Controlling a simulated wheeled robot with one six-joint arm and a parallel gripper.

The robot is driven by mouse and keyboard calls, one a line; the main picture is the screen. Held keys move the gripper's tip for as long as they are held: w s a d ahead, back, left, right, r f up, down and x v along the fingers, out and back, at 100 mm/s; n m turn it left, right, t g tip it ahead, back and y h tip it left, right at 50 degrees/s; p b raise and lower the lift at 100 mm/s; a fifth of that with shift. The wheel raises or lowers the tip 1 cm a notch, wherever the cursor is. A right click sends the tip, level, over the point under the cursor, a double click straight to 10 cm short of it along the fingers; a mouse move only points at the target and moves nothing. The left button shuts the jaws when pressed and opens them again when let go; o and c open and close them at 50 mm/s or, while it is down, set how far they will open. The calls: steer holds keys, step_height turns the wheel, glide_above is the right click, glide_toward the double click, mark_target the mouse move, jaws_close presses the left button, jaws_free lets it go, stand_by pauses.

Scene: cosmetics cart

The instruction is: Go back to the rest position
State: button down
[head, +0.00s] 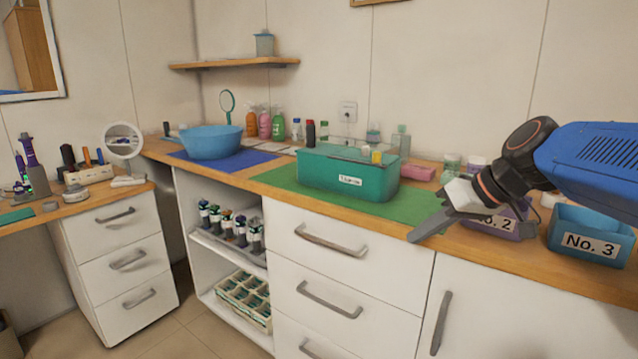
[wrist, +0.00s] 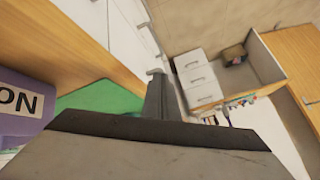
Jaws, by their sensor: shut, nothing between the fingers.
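My gripper (head: 428,226) is at the right of the head view, in front of the wooden counter's front edge. Its fingers are together with nothing between them, and they point left and down. In the wrist view the shut fingers (wrist: 157,98) point away over the cabinet fronts and floor. My gripper is to the right of the teal box (head: 345,185) and apart from it. It partly hides the purple No. 2 bin (head: 512,228) behind it.
A blue No. 3 bin (head: 590,240) stands right of the purple bin. The teal box stands on a green mat (head: 285,180). A blue bowl (head: 212,143) is farther left. Drawer handles (head: 330,240) stick out below the counter. The floor (head: 165,325) in front looks clear.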

steer(key=s+d+f+m+h, duration=0.2)
steer(key=s+d+f+h, duration=0.1)
steer(key=s+f, duration=0.5)
steer(key=s+d+f+m+h, duration=0.2)
steer(key=s+d+f, duration=0.3)
steer(key=s+f, duration=0.4)
steer(key=shift+s+d+h, duration=0.15)
steer(key=shift+s+h, duration=0.45)
steer(key=shift+r, duration=0.1)
